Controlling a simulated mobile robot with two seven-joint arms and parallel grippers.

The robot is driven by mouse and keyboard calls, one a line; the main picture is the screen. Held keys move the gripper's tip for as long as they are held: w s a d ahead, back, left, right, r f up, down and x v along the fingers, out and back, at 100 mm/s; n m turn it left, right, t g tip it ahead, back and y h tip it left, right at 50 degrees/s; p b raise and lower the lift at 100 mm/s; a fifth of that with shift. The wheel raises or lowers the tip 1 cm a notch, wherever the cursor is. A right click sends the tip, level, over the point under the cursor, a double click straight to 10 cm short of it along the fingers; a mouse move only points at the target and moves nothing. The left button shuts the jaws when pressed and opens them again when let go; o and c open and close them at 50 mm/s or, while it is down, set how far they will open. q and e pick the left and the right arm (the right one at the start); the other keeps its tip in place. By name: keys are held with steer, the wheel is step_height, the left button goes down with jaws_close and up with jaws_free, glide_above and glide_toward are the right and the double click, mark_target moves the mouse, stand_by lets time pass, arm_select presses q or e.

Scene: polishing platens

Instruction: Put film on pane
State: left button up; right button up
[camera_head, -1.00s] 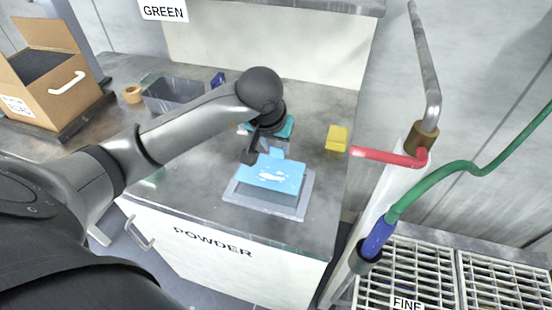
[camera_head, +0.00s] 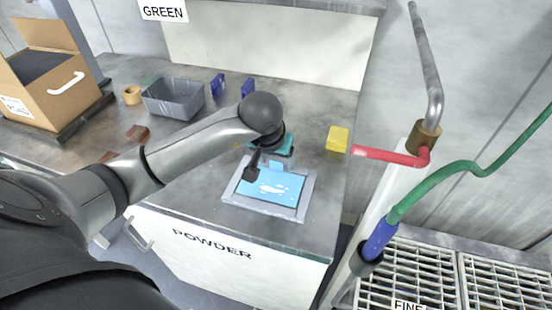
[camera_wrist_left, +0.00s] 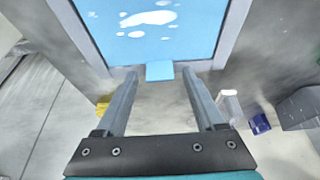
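The light blue film (camera_head: 270,186), with pale white patches on it, lies flat inside the grey frame (camera_head: 258,207) on the bench. The pane under it is hidden. The film's small tab (camera_wrist_left: 160,71) sticks out over the frame edge on my gripper's side. My left gripper (camera_wrist_left: 160,82) has its two fingers spread apart, one on each side of the tab, with visible gaps to it. In the head view my left gripper (camera_head: 276,159) is partly hidden by my wrist, just behind the frame. My right gripper is in neither view.
A yellow block (camera_head: 338,139) stands at the bench's right edge, near a red pipe handle (camera_head: 388,155). A grey bin (camera_head: 174,100), blue items (camera_head: 218,84), brown blocks (camera_head: 137,134) and a cardboard box (camera_head: 52,82) stand farther left.

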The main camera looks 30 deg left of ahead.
mark_target(269, 187)
arm_select(q)
steer(key=shift+r, duration=0.25)
steer(key=p+v, duration=0.2)
steer(key=v, duration=0.9)
steer(key=shift+s+r, duration=0.3)
steer(key=shift+r, duration=0.05)
